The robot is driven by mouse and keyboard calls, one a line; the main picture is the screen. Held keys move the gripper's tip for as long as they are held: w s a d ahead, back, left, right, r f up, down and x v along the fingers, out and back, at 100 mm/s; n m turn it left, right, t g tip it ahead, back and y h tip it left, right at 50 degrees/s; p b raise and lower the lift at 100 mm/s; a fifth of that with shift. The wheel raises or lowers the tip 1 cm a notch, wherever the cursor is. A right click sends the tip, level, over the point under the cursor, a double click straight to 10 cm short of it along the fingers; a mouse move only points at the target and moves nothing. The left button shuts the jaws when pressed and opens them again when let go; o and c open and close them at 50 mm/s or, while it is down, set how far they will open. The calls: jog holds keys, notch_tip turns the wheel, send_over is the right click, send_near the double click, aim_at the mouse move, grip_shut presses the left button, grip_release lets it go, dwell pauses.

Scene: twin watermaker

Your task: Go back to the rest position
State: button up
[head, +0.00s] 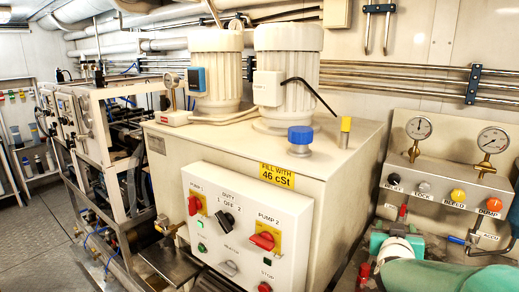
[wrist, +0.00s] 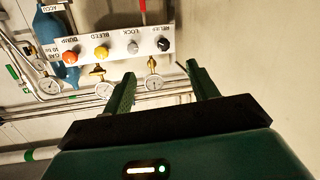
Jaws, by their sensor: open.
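My gripper (wrist: 160,72) shows in the wrist view with its two green fingers spread apart. Nothing is between them, so it is open and empty. Beyond the fingertips is the white valve panel (wrist: 120,57), seen upside down, with its black, grey, yellow and orange knobs and round gauges. The fingers look apart from the panel, though the exact distance is hard to tell. The same panel (head: 451,180) stands at the right in the head view.
A large cream tank (head: 340,165) with two motors on top fills the middle of the head view. A white control box (head: 240,225) with red switches is on its front. Pipes (head: 430,83) run along the back wall. Open floor (head: 30,245) shows at the left.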

jog(key=s+a+n+g+y, duration=0.35)
jog(key=s+a+y, duration=0.5)
jog(key=a, duration=0.65)
jog(key=s+a+f+g, duration=0.1)
jog(key=s+g, duration=0.1)
jog(key=s, duration=0.5)
jog(key=s+a+f+g+h, duration=0.1)
jog(key=s+a+f+g, duration=0.1)
jog(key=s, duration=0.6)
jog(key=shift+s+a+g, duration=0.2)
jog(key=shift+g, duration=0.45)
dwell(0.7)
